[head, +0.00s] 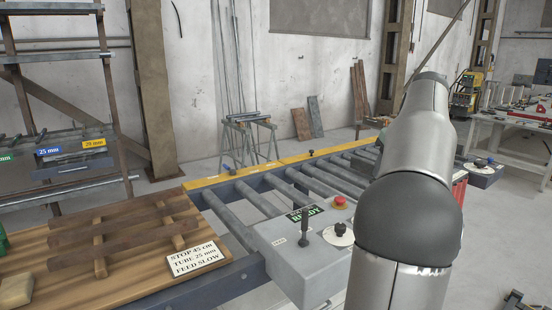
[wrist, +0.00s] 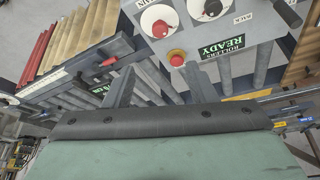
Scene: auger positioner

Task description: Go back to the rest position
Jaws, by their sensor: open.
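My arm rises at the right of the head view, with its upper part bent away; it hides my gripper there. In the wrist view the gripper's dark, bolted edge and green body fill the bottom. Two grey fingers of my gripper (wrist: 158,82) stand apart above that edge, with nothing between them. They point toward the rollers and the grey control box (head: 300,262), whose red button (wrist: 177,58) lies beyond the fingertips. The box carries a green READY sign (head: 305,213), a black lever (head: 304,228) and a dial.
A roller conveyor (head: 238,218) with a yellow rail runs behind the control box. A wooden board (head: 110,285) with brown slats and a sign card (head: 196,259) lies at the left. A tube rack (head: 75,150) stands far left. Open floor (head: 500,235) shows at the right.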

